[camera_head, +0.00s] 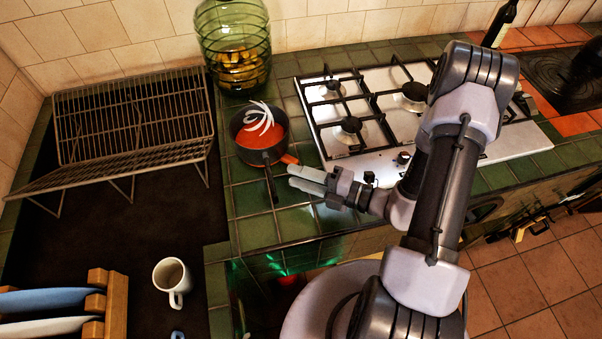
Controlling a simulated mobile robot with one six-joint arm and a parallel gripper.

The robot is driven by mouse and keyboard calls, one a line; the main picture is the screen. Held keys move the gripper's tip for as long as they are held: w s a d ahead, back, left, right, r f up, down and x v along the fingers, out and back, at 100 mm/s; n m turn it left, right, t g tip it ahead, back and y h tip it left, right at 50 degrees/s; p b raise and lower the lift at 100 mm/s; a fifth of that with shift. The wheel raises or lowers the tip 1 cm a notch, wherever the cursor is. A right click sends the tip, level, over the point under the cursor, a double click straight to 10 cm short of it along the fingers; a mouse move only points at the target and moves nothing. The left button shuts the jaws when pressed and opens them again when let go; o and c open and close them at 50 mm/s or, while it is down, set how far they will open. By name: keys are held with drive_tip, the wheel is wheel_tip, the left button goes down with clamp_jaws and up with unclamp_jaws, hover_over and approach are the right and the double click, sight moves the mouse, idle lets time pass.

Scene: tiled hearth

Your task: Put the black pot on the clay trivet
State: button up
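The black pot (243,149) stands on the green tiled counter, left of the hob. It is dark outside, with an orange-red inside or filling, and a white looped thing lies in it. Its dark handle (270,186) points toward the front. A small orange patch (289,158) shows at the pot's right lower edge; I cannot tell whether it is the clay trivet, mostly hidden by the pot. My gripper (292,176) is just right of the handle, its pale fingers pointing left. No grip on the handle shows. The finger gap is unclear.
A steel gas hob (365,110) lies to the right, under my arm. A green glass jar (235,50) stands behind the pot. A wire rack (140,125) is at the left. A white mug (172,280) and a wooden plate holder (115,310) are at the front left.

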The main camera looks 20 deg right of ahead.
drive_tip(key=s+a+r+n+g+h, duration=0.2)
drive_tip(key=s+a+r+n+g, duration=0.35)
drive_tip(key=n, duration=0.75)
drive_tip(key=s+a+r+n+g+h, duration=0.1)
drive_tip(key=s+a+r+n+g, duration=0.1)
drive_tip(key=s+r+n+g, duration=0.75)
drive_tip(key=d+r+n+t+h, duration=0.3)
drive_tip(key=n+t+h, duration=0.1)
drive_tip(key=n, duration=0.5)
drive_tip(key=d+r+n+t+h+b, duration=0.1)
drive_tip(key=d+r+n+t+h, duration=0.2)
drive_tip(key=n+t, duration=0.3)
drive_tip(key=w+n+h, duration=0.1)
drive_tip(key=n, duration=0.1)
drive_tip(key=shift+r+n, duration=0.35)
